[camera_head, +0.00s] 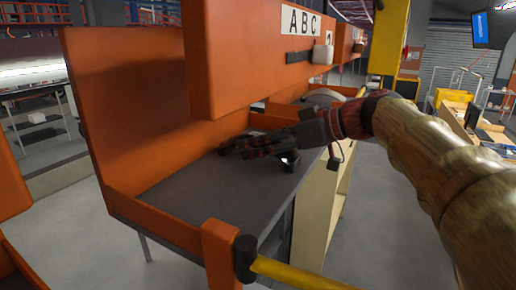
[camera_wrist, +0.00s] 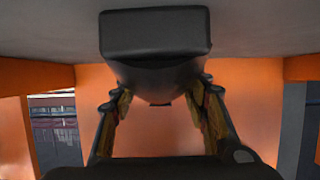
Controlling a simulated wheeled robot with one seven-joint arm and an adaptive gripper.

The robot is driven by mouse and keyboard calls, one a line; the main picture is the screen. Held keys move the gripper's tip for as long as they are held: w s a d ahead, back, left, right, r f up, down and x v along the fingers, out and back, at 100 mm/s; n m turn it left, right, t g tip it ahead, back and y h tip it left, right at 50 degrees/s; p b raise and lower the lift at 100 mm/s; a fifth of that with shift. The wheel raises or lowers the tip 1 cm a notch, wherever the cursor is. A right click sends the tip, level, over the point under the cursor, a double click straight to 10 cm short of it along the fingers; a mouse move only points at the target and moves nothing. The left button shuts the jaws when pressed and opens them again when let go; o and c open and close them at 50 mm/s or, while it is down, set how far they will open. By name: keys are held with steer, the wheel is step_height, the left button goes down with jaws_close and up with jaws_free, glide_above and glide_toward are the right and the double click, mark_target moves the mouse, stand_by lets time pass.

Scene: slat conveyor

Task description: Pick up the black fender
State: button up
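The black fender (camera_wrist: 155,45) fills the top middle of the wrist view, a dark block with a rounded, narrowing lower part. It lies against the grey table surface, which shows at the top of that view. My gripper (camera_wrist: 160,92) has its two fingers apart, one on each side of the fender's narrow part. I cannot tell whether the fingertips touch it. In the head view my gripper (camera_head: 238,147) is low over the grey tabletop (camera_head: 200,193), pointing left. There the fender cannot be told apart from the dark fingers.
Orange side walls (camera_head: 125,95) enclose the table's back and left. An orange panel with an ABC sign (camera_head: 300,21) hangs above the table. A yellow bar (camera_head: 310,274) juts from the front corner. The front part of the tabletop is bare.

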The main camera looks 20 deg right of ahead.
steer(key=c, duration=0.9)
steer(key=shift+o, duration=0.2)
steer(key=shift+r, duration=0.15)
